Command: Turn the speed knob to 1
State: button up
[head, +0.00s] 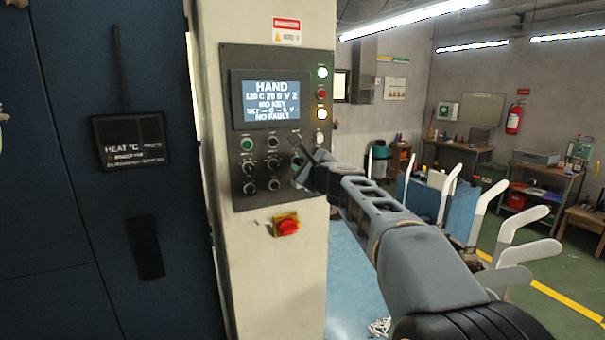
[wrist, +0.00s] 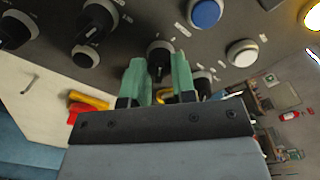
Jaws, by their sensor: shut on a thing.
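My gripper (head: 303,163) is at the panel's lower right. In the wrist view its green fingers (wrist: 158,80) are shut on a dark round knob (wrist: 158,52), one on each side. Its pointer and label are too unclear to read, so I cannot tell its setting or confirm that it is the speed knob. In the head view my gripper mostly hides this knob.
Other dark knobs (wrist: 100,15) sit close beside the held one. A blue button (wrist: 205,12) and a white button (wrist: 242,53) are near it. A red emergency stop (head: 287,226) on yellow is below the panel. White sock forms (head: 530,218) stand at right.

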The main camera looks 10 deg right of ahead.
jog(key=shift+f+n+b, duration=0.1)
jog(key=shift+n+b, duration=0.5)
jog(key=shift+n, duration=0.4)
jog(key=o, duration=0.9)
jog(key=b+v, duration=0.1)
jog(key=v, duration=0.6)
jog(key=b+v, duration=0.2)
jog(key=v, duration=0.5)
jog(key=shift+r, duration=0.2)
jog(key=shift+w+n, duration=0.1)
jog(key=shift+n, duration=0.2)
